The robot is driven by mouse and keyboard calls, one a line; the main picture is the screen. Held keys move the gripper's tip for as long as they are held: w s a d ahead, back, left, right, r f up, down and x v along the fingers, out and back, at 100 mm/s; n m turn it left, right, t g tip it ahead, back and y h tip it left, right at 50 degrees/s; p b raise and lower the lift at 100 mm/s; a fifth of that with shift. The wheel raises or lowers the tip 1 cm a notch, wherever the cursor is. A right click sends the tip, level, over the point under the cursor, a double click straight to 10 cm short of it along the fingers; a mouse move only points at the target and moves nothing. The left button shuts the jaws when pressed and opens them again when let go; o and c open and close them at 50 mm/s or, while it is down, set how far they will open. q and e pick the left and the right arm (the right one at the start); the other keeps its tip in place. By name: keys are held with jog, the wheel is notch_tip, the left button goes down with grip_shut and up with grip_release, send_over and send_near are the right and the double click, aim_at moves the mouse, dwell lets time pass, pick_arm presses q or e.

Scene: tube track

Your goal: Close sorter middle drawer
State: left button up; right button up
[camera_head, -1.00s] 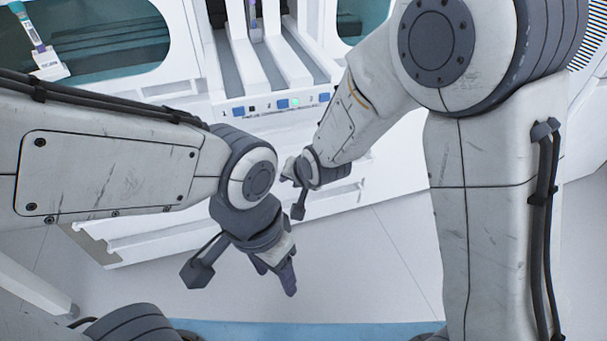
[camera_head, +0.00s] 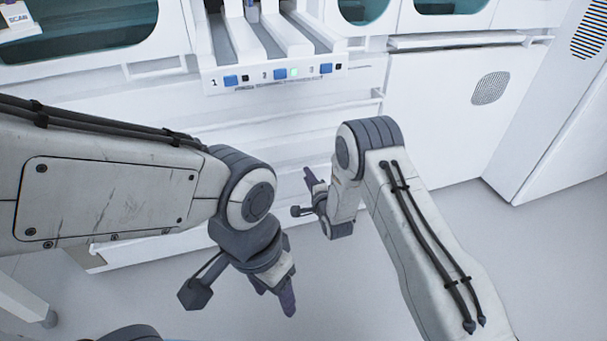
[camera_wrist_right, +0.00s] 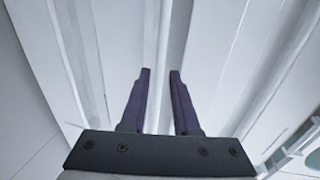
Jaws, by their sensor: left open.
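The white sorter (camera_head: 255,77) stands ahead, with lanes numbered 1 to 3 and a green light near the middle. White drawer fronts (camera_head: 240,132) lie below its panel, partly hidden by my arms; I cannot tell how far the middle one stands out. My right gripper (camera_head: 311,182) is in front of these fronts at the right. In the right wrist view, my right gripper (camera_wrist_right: 160,72) has its two dark fingers apart and nothing between them, facing long white ledges (camera_wrist_right: 110,60). My left gripper (camera_head: 287,300) is open, low and nearer to me, apart from the sorter.
A white cabinet panel with a round vent (camera_head: 491,88) is right of the drawers. A tall white unit (camera_head: 560,110) stands at the far right. Grey floor (camera_head: 340,285) is clear below my grippers. A white leg (camera_head: 30,300) shows at lower left.

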jog(key=b+x, duration=0.1)
jog(key=x, duration=0.4)
jog(key=shift+w+a+b, duration=0.1)
jog(key=shift+b, duration=0.25)
grip_shut()
dwell(1.1)
